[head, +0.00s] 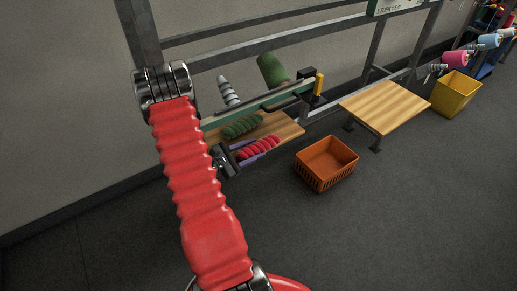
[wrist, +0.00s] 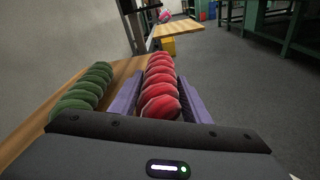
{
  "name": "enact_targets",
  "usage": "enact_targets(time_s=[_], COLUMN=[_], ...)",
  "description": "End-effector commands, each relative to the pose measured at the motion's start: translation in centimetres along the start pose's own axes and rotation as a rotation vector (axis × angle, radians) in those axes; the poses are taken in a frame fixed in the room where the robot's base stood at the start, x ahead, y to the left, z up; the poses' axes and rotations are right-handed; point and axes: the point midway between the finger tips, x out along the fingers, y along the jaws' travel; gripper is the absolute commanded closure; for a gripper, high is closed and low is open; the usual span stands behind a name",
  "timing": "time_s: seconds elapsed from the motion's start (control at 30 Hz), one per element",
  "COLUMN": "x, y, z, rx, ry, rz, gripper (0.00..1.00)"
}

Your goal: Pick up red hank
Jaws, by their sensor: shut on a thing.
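The red hank (head: 259,147) is a twisted, ribbed red bundle at the front edge of a wooden board (head: 290,128). In the wrist view the red hank (wrist: 160,85) lies lengthwise between the two purple fingers of my gripper (wrist: 155,92). My gripper (head: 256,150) is shut on the hank in the head view, with a finger along each side. The hank's near end is partly hidden by the gripper body. I cannot tell whether the hank still touches the board.
A green hank (head: 241,126) lies on the board beside the red one. An orange crate (head: 326,183) stands on the floor to the right. A low wooden table (head: 385,103) and a yellow bin (head: 457,92) are further right. A metal frame rises behind the board.

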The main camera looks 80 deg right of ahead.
Motion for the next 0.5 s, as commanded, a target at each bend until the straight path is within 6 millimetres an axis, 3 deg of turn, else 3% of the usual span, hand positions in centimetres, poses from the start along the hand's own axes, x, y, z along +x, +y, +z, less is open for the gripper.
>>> enact_targets(time_s=[0.1,0.5], x=[0.00,-0.11], y=[-0.10,0.09], z=[-0.04,0.32], rx=[-0.002,-0.002], ry=[0.001,0.001], rz=[-0.001,0.000], gripper=[0.81,0.81])
